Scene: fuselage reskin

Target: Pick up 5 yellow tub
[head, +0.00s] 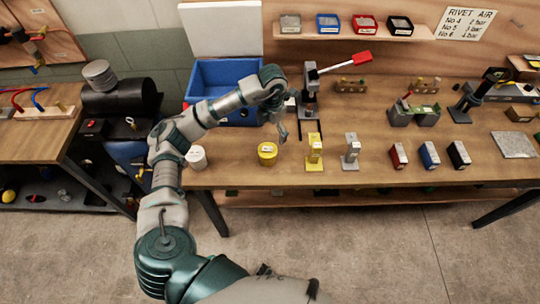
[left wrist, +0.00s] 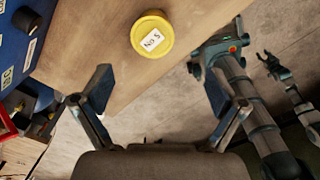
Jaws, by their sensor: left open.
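The yellow tub (head: 267,153) stands upright near the front edge of the wooden workbench. In the left wrist view the yellow tub (left wrist: 146,22) shows from above, with a white "No 5" label on its lid. My left gripper (head: 284,134) hangs just behind and to the right of the tub in the head view. In the left wrist view my left gripper (left wrist: 158,85) has its fingers wide apart and nothing between them; the tub lies beyond the fingertips. Part of another gripper, apparently my right one (left wrist: 274,66), shows small at the right; its jaw state is unclear.
A white tub (head: 196,157) stands at the bench's left front corner. A blue bin (head: 205,80) is behind my left arm. A yellow stand (head: 314,163) and a grey stand (head: 350,161) are right of the yellow tub. A red-handled press (head: 310,85) stands behind.

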